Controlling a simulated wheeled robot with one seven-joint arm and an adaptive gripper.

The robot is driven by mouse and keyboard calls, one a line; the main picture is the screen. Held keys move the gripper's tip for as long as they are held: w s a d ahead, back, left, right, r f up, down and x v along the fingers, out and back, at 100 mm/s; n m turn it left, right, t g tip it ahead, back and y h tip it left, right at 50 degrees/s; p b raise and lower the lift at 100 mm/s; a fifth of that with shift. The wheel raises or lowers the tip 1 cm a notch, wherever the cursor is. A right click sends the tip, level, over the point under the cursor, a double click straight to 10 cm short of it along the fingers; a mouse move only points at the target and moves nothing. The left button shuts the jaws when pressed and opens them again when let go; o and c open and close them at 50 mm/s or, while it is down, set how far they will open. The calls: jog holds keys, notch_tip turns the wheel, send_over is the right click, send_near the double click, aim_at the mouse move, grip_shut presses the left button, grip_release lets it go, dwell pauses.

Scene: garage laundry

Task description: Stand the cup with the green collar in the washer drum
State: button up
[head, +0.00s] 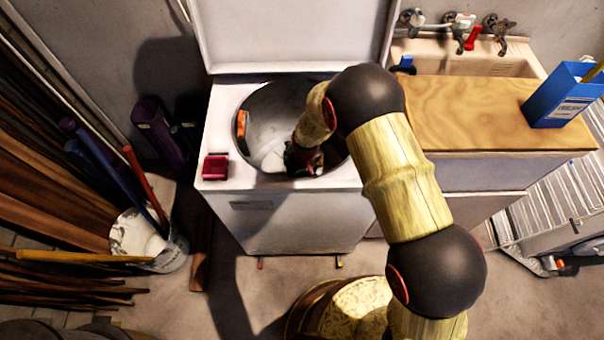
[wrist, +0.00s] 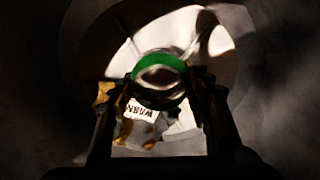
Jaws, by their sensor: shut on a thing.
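The cup with the green collar (wrist: 160,62) is between the fingers of my gripper (wrist: 158,95) in the wrist view. My gripper is shut on it, and its rim faces the camera. In the head view my gripper (head: 303,158) reaches down into the open washer drum (head: 270,104), near its front right side. The cup cannot be made out in the head view, where my gripper and arm hide it. I cannot tell whether the cup touches the drum floor.
An orange item (head: 241,128) is at the drum's left wall. A pale item (head: 272,163) lies low in the drum. A red box (head: 215,167) sits on the washer's front left corner. The raised lid (head: 290,35) stands behind. A wooden counter (head: 480,115) with a blue box (head: 562,97) adjoins on the right.

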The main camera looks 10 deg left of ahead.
jog(key=shift+f+b, duration=0.4)
jog(key=shift+f, duration=0.25)
jog(key=o, duration=1)
jog(key=shift+r, duration=0.1)
jog(key=r+p, duration=0.1)
jog(key=r, duration=0.3)
jog(key=s+r+p, duration=0.1)
jog(key=r+p, duration=0.1)
jog(key=r, duration=0.2)
jog(key=d+r+p, duration=0.1)
jog(key=r+p, duration=0.1)
jog(key=r, duration=0.3)
jog(key=shift+s, duration=0.15)
